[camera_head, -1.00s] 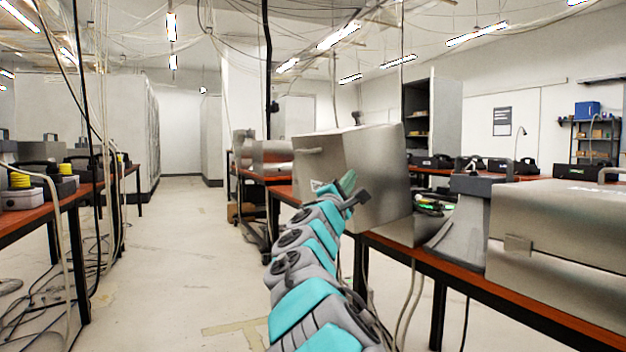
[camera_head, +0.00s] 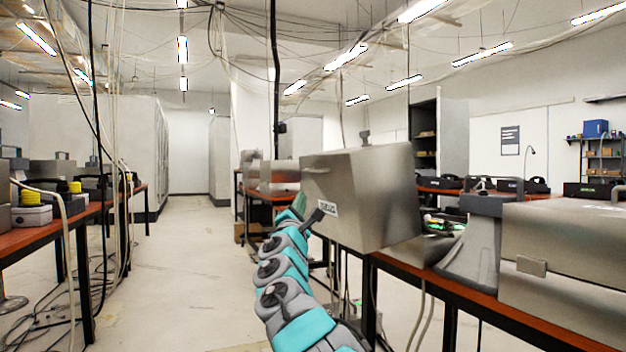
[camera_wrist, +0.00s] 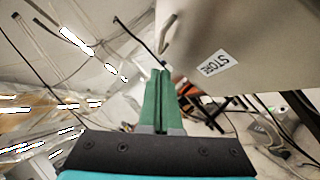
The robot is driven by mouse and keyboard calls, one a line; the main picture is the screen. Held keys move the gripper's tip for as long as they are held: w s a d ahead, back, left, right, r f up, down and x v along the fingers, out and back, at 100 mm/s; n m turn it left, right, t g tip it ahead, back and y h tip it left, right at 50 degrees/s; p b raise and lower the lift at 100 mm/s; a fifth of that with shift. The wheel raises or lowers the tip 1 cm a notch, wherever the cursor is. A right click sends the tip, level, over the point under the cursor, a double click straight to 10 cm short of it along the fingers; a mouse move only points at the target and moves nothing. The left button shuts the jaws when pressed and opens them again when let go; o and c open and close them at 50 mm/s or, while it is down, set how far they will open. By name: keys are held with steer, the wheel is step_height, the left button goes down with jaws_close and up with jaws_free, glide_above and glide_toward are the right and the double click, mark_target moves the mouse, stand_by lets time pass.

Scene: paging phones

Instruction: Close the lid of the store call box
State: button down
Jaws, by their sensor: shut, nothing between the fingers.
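The store call box has a large grey metal lid (camera_head: 375,195), which stands raised and tilted open at the table's edge. A STORE label (camera_wrist: 218,62) is on the lid's face in the wrist view, and a handle (camera_wrist: 167,38) is near its edge. Parts with green lights (camera_head: 443,222) show in the open box to the right of the lid; most of the inside is hidden. My gripper (camera_head: 298,203) is at the left side of the lid, beside the label. In the wrist view its green fingers (camera_wrist: 158,74) are together and empty, just left of the lid. I cannot tell whether they touch it.
A closed grey box (camera_head: 565,255) and a grey flared stand (camera_head: 475,250) are on the same red-brown table to the right. Another table (camera_head: 90,212) with devices stands at the left. Cables hang from the ceiling and the tables. The aisle floor (camera_head: 180,240) between is clear.

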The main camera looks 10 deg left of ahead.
steer(key=w+d+r+p, duration=0.1)
steer(key=w+r+p, duration=0.3)
steer(key=w+r, duration=0.1)
steer(key=shift+w+d, duration=0.4)
steer(key=shift+w, duration=0.45)
steer(key=shift+r, duration=0.1)
